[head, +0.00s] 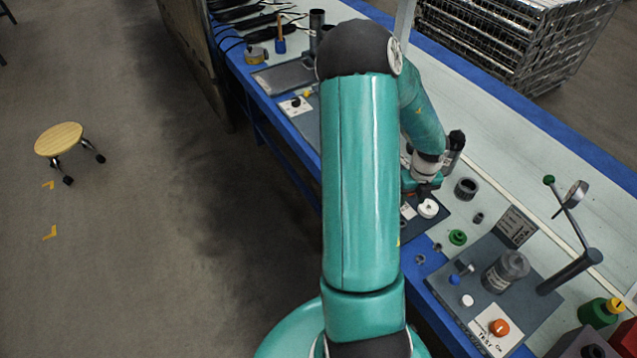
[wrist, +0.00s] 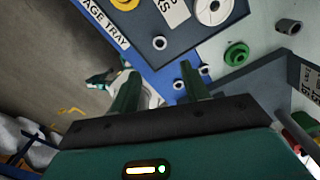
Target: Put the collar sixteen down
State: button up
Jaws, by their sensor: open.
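No number sixteen is readable on any ring, so I cannot tell which one is the collar sixteen. In the wrist view a small grey ring (wrist: 160,43) lies on the dark tray (wrist: 185,32), whose label is partly cut off and ends in "AGE TRAY". Two more small metal rings, one (wrist: 203,69) and another (wrist: 178,84), lie on the blue bench edge beyond the tray. My gripper (wrist: 158,78) is open, with its two green fingers apart and nothing seen between them. In the head view my gripper (head: 424,190) is mostly hidden by the arm, near the tray.
A white round part (wrist: 212,10) sits on the tray. A green flanged part (wrist: 236,54) and a grey sleeve (wrist: 289,27) are on the bench.

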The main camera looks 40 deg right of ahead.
jog(key=w+a+r+n+t+y, duration=0.1)
jog(key=w+a+r+n, duration=0.7)
jog(key=a+n, duration=0.15)
jog(key=w+a+r+n+t, duration=0.2)
jog(key=w+a+r+n, duration=0.55)
jog(key=a+r, duration=0.2)
jog(key=s+a+r+n+t, duration=0.1)
jog(key=s+a+r+n, duration=0.1)
jog(key=a+r+n, duration=0.3)
jog(key=s+a+r+n, duration=0.3)
jog(key=a+r+n, duration=0.2)
jog(key=a+n, duration=0.5)
jog(key=s+a+r+n+t+h, duration=0.1)
jog(key=s+a+r+n, duration=0.2)
jog(key=a+r+n, duration=0.2)
jog(key=a+n, duration=0.3)
jog(key=n, duration=0.2)
jog(key=shift+s+a+t, duration=0.25)
jog(key=shift+a+t, duration=0.05)
